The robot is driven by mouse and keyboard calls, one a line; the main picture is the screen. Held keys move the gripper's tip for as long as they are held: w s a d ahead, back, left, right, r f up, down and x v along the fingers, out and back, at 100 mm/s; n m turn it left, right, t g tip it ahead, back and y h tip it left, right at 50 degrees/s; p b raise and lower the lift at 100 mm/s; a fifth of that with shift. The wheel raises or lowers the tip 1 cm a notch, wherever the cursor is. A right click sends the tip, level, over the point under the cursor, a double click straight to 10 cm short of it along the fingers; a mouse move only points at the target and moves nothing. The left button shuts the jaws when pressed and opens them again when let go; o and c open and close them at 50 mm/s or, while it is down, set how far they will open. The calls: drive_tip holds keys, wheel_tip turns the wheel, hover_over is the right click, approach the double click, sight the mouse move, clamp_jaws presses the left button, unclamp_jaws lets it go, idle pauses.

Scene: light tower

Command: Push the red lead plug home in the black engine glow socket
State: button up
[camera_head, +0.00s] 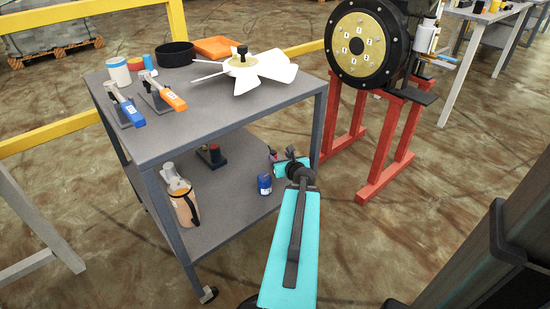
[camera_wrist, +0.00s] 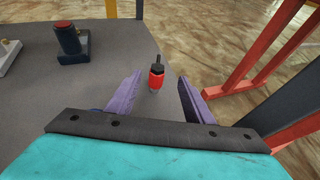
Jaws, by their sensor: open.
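The red lead plug (camera_wrist: 156,76), red with a black top and stem, stands on the cart's lower shelf in the wrist view. My gripper (camera_wrist: 160,77) is open, its purple fingers on either side of the plug with a gap on each side. In the head view my gripper end (camera_head: 291,165) is at the right end of that shelf, its fingers mostly hidden. A black round engine (camera_head: 336,78) with a gold numbered face sits on a red stand at upper right. I cannot make out the glow socket on it.
The grey cart (camera_head: 165,143) carries a white fan (camera_head: 262,72) and tools above. On the lower shelf are a dark block with a red top (camera_wrist: 68,40), a blue can (camera_head: 264,184) and a tan canister (camera_head: 184,205). Red stand legs (camera_head: 385,150) rise to the right.

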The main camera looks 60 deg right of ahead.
sight(274, 152)
drive_tip(key=b+x, duration=0.1)
drive_tip(key=x, duration=0.6)
drive_tip(key=shift+w+d+f+b, duration=0.1)
drive_tip(key=shift+f+b, duration=0.05)
drive_tip(key=shift+b, duration=0.2)
drive_tip(key=shift+w+d+f, duration=0.1)
drive_tip(key=shift+w+d, duration=0.05)
drive_tip(key=shift+w, duration=0.05)
drive_tip(key=shift+w, duration=0.1)
drive_tip(key=shift+b+x, duration=1.15)
drive_tip(key=shift+x, duration=1.4)
clamp_jaws()
drive_tip(key=shift+r+p, duration=2.7)
drive_tip(key=shift+r, duration=2.3)
